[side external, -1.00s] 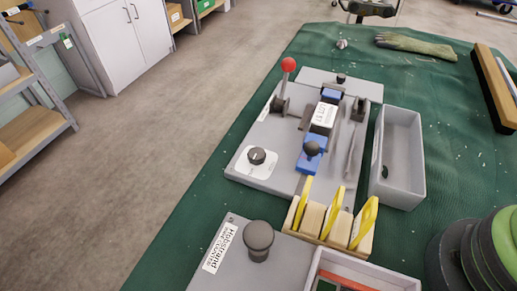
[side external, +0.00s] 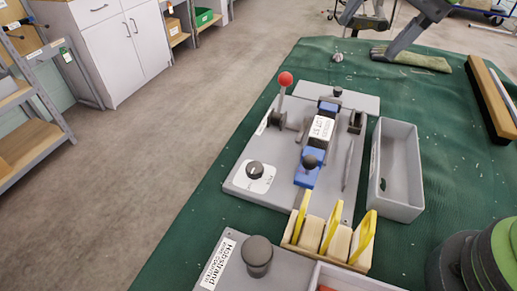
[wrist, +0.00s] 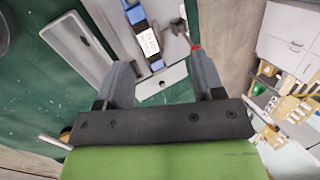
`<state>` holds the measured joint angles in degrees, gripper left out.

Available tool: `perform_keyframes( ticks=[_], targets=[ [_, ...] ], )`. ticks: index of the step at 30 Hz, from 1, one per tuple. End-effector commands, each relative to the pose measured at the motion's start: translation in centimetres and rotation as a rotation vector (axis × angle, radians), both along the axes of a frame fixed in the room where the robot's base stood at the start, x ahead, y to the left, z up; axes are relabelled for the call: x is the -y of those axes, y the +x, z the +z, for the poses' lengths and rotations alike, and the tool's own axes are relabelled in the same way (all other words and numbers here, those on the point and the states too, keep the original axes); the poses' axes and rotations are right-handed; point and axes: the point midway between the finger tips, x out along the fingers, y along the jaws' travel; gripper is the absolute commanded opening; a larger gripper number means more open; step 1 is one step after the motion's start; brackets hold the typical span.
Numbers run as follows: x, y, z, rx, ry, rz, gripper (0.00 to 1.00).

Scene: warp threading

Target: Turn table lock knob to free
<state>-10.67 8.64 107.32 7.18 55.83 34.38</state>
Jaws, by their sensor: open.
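A round black knob with a pale pointer line (side external: 255,170) sits on a white dial plate at the front left of the grey fixture (side external: 236,184). The dial's markings are too small to read. My gripper (side external: 364,38) is at the top right of the side view, beyond the fixture's far end and well away from the knob. In the wrist view, my gripper (wrist: 160,60) has its two grey fingers spread with nothing held between them. The fixture's far end shows beyond them. I cannot make out the dial knob in the wrist view.
A red-ball lever (side external: 285,79) stands up on the fixture beside a blue slide with a black knob (side external: 310,162). A grey tray (side external: 398,205) lies to the right. Yellow-tabbed wooden blocks (side external: 333,238) and a dark post (side external: 257,255) stand nearer. A glove (side external: 412,58) lies behind.

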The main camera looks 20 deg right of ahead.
Motion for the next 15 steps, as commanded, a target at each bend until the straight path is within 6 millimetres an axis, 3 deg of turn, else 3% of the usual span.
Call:
perform_keyframes(
  ticks=[6,12,15],
  targets=[
    [-4.9,4.7,-7.2,-0.254,0.068,-0.184,0.62],
    [-8.1,6.2,-13.4,-0.423,0.084,-0.328,0.62],
    [-8.9,6.3,-15.1,-0.468,0.085,-0.370,0.62]
  ],
)
